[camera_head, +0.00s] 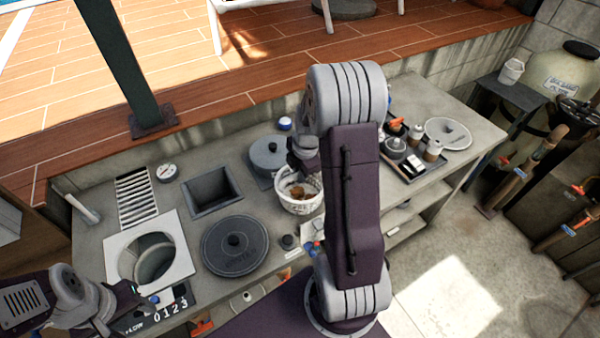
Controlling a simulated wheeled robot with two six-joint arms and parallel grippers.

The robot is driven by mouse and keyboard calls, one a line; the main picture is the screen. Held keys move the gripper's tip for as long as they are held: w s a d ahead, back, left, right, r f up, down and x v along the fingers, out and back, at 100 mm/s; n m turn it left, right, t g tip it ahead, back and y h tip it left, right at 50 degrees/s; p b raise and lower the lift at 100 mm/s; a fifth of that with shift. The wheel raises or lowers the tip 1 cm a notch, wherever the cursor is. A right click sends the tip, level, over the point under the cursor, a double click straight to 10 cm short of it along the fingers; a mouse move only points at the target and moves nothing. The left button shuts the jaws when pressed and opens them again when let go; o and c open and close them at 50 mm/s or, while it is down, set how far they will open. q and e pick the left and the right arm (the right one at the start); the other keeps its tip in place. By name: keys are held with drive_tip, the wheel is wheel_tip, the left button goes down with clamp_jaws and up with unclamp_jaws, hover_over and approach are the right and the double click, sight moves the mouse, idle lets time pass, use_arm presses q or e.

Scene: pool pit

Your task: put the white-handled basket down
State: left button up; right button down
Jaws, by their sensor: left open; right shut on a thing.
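The white-handled basket (298,206) is a small white lattice basket with brown bits inside. It is in the middle of the head view, over the counter beside the grey round pot-like housing. My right gripper (301,168) is directly above it and shut on it; the handle is mostly hidden by the gripper and arm. I cannot tell whether the basket's bottom touches the counter. My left gripper (143,304) is open and empty at the lower left, near the counter's front edge, well apart from the basket.
The grey counter (188,228) has a square plate with a round opening (150,258), a dark round lid (235,245), a square grey bin (211,192), a slotted grate (136,197) and a grey lidded housing (270,153). A dark tray (408,172) with small items is at right.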

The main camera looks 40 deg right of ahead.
drive_tip(key=shift+f, duration=0.15)
drive_tip(key=c, duration=1.4)
unclamp_jaws()
drive_tip(key=shift+c, duration=0.2)
wheel_tip(320, 180, up, 12)
drive_tip(key=s, duration=0.2)
drive_tip(key=s+a+f+m, duration=0.4)
drive_tip(key=s+a+m, duration=0.1)
drive_tip(key=a+m, duration=0.3)
drive_tip(key=s+a+f+m+g, duration=0.1)
drive_tip(key=s+a+f+m, duration=0.4)
drive_tip(key=a+m, duration=0.3)
drive_tip(key=shift+f+m, duration=0.2)
drive_tip(key=shift+m, duration=0.2)
drive_tip(key=shift+a, duration=0.1)
